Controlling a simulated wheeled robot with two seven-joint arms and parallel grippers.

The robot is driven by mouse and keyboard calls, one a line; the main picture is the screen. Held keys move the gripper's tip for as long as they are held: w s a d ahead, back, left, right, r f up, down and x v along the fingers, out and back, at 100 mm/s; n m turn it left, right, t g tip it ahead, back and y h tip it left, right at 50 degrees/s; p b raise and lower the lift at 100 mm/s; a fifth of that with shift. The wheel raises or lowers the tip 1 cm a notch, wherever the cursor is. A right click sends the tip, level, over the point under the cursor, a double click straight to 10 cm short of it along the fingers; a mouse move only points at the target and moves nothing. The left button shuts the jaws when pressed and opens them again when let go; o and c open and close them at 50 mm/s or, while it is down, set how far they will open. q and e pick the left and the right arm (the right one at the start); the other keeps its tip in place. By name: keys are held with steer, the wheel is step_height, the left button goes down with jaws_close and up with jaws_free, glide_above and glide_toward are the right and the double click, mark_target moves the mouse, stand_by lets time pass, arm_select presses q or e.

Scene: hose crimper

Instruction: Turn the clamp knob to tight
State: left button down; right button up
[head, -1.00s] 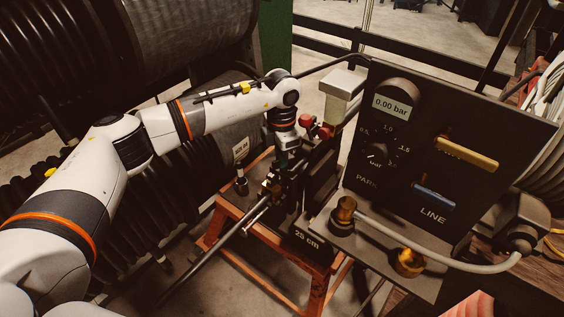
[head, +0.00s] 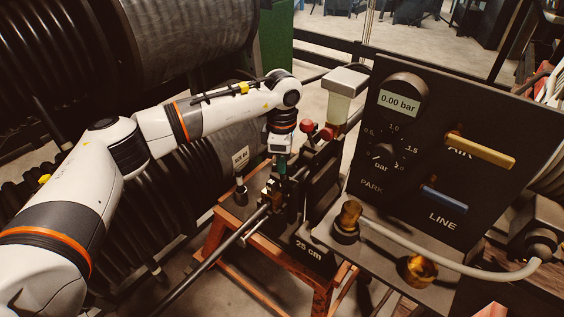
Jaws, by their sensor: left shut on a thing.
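My left gripper (head: 279,178) points down at the small clamp on the orange-legged stand, left of the black panel. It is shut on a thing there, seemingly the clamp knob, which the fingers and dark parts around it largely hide. A dark hose or rod (head: 215,257) runs from the clamp down to the lower left. I cannot read how far the knob is turned. My right gripper is not in view.
A black panel (head: 420,200) with a 0.00 bar display (head: 398,104), a yellow lever (head: 480,152) and a blue lever (head: 444,199) stands at right. Two red knobs (head: 317,130) sit close behind my gripper. A grey hose (head: 450,263) crosses in front. Large reels (head: 190,40) fill the left.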

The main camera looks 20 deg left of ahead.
arm_select(q)
steer(key=shift+w+r, duration=0.1)
steer(key=shift+r, duration=0.05)
steer(key=c, duration=1.4)
jaws_free()
steer(key=shift+c, duration=0.2)
step_height(320, 180, up, 12)
steer(key=shift+b, duration=0.35)
